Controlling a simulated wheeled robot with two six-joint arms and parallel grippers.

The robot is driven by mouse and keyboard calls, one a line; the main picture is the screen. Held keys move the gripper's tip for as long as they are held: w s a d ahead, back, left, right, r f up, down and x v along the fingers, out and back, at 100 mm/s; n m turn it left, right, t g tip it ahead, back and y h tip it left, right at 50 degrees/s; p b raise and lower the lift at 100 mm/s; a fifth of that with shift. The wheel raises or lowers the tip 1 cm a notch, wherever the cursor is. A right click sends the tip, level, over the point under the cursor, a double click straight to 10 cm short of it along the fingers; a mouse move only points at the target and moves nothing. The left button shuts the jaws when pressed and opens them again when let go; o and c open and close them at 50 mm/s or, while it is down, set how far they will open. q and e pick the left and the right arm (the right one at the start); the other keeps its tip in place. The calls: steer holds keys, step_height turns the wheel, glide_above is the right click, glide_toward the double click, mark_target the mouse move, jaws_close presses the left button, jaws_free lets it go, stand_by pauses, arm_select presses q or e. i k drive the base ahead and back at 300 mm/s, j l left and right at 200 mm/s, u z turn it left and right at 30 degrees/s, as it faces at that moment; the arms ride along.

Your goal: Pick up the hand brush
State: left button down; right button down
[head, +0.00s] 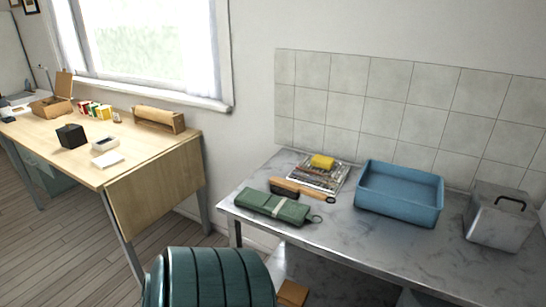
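The hand brush (300,190) lies on the grey marble-look table (390,244), near its left end. It has a light wooden back and handle, with dark bristles showing along its near left side. A dark loop shows at the right end of the handle. The brush lies between a green rolled cloth bundle (262,204) in front and a stack of printed paper (327,176) behind. I cannot tell if it touches either one. Neither of my grippers is in view.
A yellow block (322,161) lies on the paper. A blue basin (399,208) and a grey lidded box (497,216) stand to the right. A teal ribbed rounded object (215,279) stands in front. A wooden table (165,153) with several small items is at left.

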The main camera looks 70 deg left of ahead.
mark_target(288, 189)
steer(key=u, duration=2.1)
